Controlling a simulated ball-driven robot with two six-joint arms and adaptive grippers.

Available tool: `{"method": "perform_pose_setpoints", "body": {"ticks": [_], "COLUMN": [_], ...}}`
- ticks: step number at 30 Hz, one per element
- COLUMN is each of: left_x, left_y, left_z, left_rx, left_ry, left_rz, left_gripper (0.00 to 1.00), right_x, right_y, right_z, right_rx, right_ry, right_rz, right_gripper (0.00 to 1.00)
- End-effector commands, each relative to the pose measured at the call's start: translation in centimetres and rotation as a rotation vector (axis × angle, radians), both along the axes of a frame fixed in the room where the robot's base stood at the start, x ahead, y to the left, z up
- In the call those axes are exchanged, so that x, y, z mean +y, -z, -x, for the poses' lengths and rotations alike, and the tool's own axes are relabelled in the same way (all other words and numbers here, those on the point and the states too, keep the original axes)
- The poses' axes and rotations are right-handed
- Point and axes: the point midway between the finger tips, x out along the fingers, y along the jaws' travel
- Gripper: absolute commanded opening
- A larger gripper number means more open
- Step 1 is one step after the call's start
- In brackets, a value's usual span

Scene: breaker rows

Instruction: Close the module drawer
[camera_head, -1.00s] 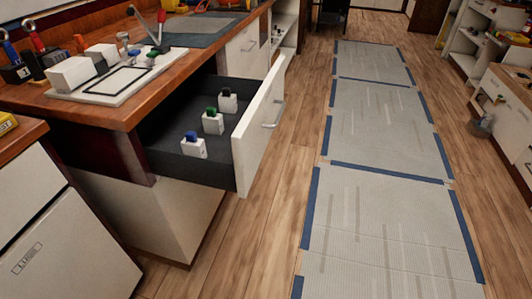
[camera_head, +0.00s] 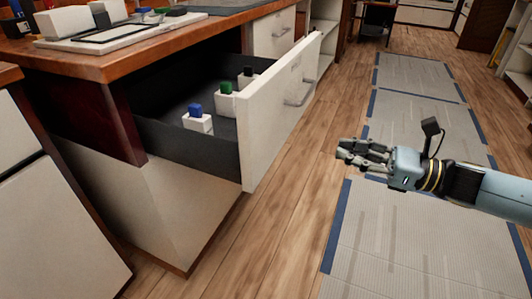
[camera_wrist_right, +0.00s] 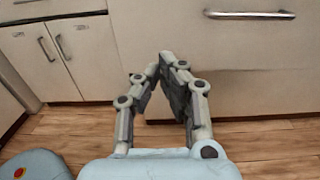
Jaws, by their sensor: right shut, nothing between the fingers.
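The module drawer (camera_head: 262,140) stands pulled out from the wooden-topped cabinet, its white front facing right with a metal handle (camera_head: 300,93). Inside it are white modules with a blue top (camera_head: 196,122), a green top (camera_head: 226,100) and a black top. My right gripper (camera_head: 343,151) is shut and empty, to the right of the drawer front and apart from it. In the right wrist view its fingertips (camera_wrist_right: 167,58) meet in front of a white drawer front (camera_wrist_right: 240,60) with a horizontal handle (camera_wrist_right: 249,15) at upper right. My left gripper is not in view.
The wooden countertop (camera_head: 120,62) above the drawer holds a white tray (camera_head: 130,36) and blocks. A grey floor mat (camera_head: 400,240) edged with blue tape lies right of the drawer. Bare wood floor (camera_head: 265,235) is clear between them.

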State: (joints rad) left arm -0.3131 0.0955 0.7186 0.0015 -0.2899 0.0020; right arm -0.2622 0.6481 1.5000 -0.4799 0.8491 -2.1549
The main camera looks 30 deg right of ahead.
Motion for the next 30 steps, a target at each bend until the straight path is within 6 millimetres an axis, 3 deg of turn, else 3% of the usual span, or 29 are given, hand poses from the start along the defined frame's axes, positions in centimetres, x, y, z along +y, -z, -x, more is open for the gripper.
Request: {"method": "perform_pose_setpoints", "body": {"ticks": [2,8,21,30], "left_x": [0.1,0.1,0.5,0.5], "left_y": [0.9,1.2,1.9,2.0], "left_z": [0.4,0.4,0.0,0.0], "left_rx": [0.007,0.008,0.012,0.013], "left_ry": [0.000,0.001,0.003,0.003], "left_rz": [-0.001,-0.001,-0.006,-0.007], "left_gripper": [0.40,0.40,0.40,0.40], "right_x": [-0.4,0.2,5.9,8.3], "right_y": [1.1,1.2,1.1,1.1], "right_z": [0.0,-0.9,-7.6,-10.4], "right_rx": [0.007,0.006,0.006,0.009], "right_ry": [-0.003,-0.003,0.001,0.000], "right_rz": [0.013,0.012,0.007,0.011], "right_gripper": [0.00,0.00,0.00,0.00]}}
